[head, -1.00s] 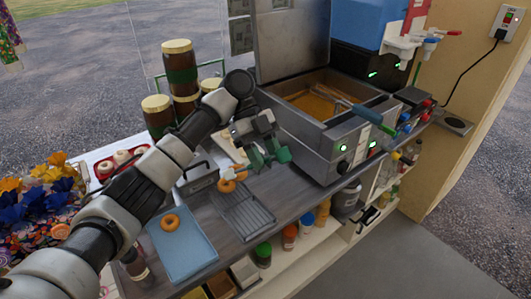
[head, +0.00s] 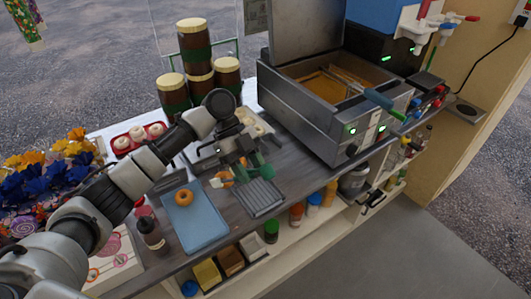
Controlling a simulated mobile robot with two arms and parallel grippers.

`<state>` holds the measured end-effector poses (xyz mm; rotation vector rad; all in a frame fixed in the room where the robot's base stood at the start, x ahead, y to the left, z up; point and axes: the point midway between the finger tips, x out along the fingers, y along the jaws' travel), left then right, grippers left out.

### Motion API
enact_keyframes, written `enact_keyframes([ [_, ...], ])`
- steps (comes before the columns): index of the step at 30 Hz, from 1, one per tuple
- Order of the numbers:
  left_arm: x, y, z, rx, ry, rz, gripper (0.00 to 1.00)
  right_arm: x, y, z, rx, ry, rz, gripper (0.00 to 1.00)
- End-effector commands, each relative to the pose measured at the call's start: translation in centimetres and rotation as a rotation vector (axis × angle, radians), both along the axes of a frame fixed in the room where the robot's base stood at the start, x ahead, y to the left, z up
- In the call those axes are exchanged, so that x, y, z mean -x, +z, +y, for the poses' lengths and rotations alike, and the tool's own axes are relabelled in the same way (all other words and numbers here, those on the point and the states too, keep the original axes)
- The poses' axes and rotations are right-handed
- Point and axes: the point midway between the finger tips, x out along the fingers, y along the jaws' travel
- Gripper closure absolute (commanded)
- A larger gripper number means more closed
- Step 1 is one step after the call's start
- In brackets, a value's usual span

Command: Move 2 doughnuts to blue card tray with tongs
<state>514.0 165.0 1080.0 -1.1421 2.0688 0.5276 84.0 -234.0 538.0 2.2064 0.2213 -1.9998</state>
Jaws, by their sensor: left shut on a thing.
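The blue card tray (head: 207,224) lies flat on the counter with one golden doughnut (head: 184,197) near its far end. My left gripper (head: 246,168) is shut on the green-handled tongs (head: 264,173) above the counter, beyond the grey ridged rack (head: 260,198). A second doughnut (head: 221,181) shows at the tongs' left end, right of the blue tray. It is small and partly covered, so I cannot tell whether the tongs grip it or it rests on something. My right gripper is not in view.
An open fryer (head: 330,105) stands to the right of the rack. Jars (head: 198,67) are stacked behind my left arm. A red tray of pale doughnuts (head: 138,138) is at the left. A dark sauce bottle (head: 150,232) stands close to the blue tray's left side.

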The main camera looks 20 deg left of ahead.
Motion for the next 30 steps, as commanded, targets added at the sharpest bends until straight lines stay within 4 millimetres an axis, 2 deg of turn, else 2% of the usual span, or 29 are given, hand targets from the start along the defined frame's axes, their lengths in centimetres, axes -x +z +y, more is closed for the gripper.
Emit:
enact_keyframes([
  [1, 0.7, 0.4, 0.7, -0.001, 0.015, 0.001, 0.9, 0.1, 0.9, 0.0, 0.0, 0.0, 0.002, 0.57],
  [3, 1.6, 0.4, 1.4, -0.002, 0.034, 0.003, 0.9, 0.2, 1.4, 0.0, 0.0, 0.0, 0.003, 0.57],
  [18, 7.6, 0.2, 6.7, -0.003, 0.174, 0.002, 0.9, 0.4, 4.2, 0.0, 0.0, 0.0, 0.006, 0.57],
  [21, 7.6, -2.2, 6.5, 0.001, 0.177, 0.001, 0.9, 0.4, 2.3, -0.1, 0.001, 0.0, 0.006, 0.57],
  [30, 7.5, -5.5, 6.5, 0.001, 0.176, 0.001, 0.9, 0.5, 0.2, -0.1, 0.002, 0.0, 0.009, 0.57],
])
